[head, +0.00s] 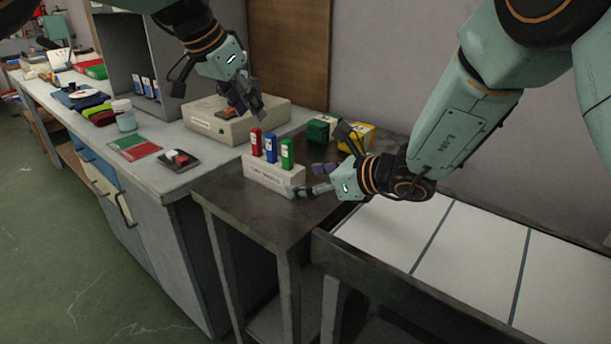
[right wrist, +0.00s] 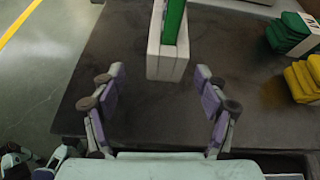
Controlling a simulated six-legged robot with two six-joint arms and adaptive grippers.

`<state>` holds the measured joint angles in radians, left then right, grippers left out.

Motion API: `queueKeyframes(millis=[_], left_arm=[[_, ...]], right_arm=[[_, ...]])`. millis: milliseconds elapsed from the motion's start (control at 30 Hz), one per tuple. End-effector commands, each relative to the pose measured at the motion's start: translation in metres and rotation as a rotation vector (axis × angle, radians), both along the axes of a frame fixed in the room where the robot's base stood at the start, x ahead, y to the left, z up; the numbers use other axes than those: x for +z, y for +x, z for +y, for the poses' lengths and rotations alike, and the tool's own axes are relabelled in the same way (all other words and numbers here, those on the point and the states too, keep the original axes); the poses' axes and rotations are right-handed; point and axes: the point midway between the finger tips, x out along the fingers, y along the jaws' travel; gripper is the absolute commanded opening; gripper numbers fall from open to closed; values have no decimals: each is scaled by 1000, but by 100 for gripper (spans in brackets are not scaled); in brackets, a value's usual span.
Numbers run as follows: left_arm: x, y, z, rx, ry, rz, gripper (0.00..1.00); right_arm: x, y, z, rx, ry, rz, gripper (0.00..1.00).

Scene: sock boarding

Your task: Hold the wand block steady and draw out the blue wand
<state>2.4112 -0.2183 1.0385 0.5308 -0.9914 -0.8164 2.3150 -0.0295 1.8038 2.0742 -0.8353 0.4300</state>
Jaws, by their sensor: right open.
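The white wand block (head: 273,178) stands upright near the left edge of the dark table. A red wand (head: 256,142), the blue wand (head: 270,147) and a green wand (head: 287,153) stand in it in a row. My left gripper (head: 246,103) hangs above and behind the block, apart from the wands; its finger gap is unclear. My right gripper (head: 310,180) is open and empty at the block's right end. In the right wrist view the block's end (right wrist: 166,62) and the green wand (right wrist: 173,20) lie just beyond the open fingers (right wrist: 160,85); the green wand hides the others.
A beige box device (head: 220,127) stands behind the block on the grey counter. Green folded socks (head: 320,128) and yellow ones (head: 358,135) lie at the back of the dark table (head: 225,200). White panels (head: 390,225) fill a tray at the right.

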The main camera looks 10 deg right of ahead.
Motion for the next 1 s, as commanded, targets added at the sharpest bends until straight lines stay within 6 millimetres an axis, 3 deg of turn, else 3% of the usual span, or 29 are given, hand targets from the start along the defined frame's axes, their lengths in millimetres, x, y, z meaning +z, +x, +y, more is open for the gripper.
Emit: queueKeyframes(millis=[267, 633, 1000], left_arm=[[0, 0, 0, 0, 0, 0, 38], [0, 0, 0, 0, 0, 0, 38], [0, 0, 0, 0, 0, 0, 38]], right_arm=[[-4, 24, 13, -54, 82, 17, 74], [-24, 57, 48, -52, 79, 17, 74], [-31, 69, 59, -53, 79, 18, 74]])
